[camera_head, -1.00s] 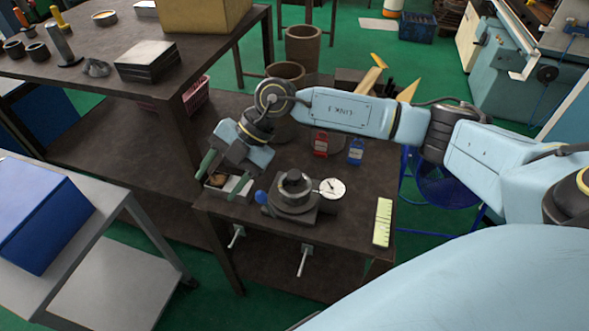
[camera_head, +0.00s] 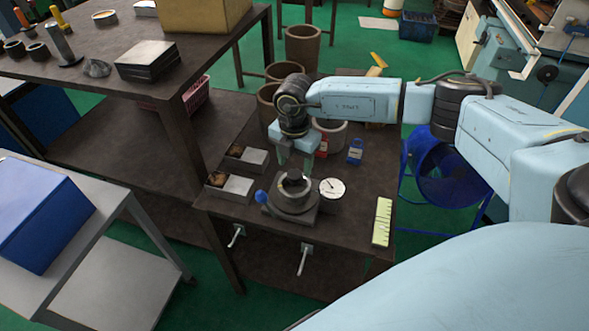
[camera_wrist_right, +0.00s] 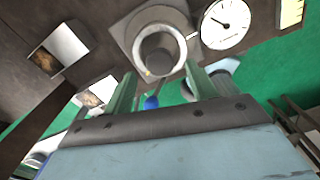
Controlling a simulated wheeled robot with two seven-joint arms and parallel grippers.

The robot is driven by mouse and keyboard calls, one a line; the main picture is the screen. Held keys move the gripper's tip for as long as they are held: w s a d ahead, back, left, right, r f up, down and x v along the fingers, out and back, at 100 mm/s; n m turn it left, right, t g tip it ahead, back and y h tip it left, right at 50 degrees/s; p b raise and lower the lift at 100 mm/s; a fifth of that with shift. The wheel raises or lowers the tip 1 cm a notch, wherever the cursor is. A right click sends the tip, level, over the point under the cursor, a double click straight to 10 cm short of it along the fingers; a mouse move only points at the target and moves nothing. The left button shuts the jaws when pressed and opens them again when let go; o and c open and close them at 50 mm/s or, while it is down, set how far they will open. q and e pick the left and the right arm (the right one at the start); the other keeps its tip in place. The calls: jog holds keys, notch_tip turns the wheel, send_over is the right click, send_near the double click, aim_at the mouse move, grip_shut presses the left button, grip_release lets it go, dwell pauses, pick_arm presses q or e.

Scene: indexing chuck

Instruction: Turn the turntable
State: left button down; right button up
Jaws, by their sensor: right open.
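The turntable (camera_head: 291,199) is a dark round chuck with a raised centre on a square base, near the front of the small dark bench. A blue ball knob (camera_head: 261,197) sticks out at its left side. My right gripper (camera_head: 295,168) is open and points down just behind and above the turntable. In the right wrist view the turntable (camera_wrist_right: 157,38) lies beyond the two green fingers (camera_wrist_right: 162,88), and nothing is seen between them except the blue knob (camera_wrist_right: 151,102) in the background. Whether a finger touches the turntable is unclear. My left gripper is not in view.
A round white dial (camera_head: 332,188) stands right beside the turntable. A yellow-green scale strip (camera_head: 383,222) lies at the bench's right. Two small boxes (camera_head: 236,188) sit at the left. The bench front is fairly clear.

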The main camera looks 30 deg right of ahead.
aim_at(294, 174)
jog(key=shift+f, duration=1.6)
jog(key=c, duration=1)
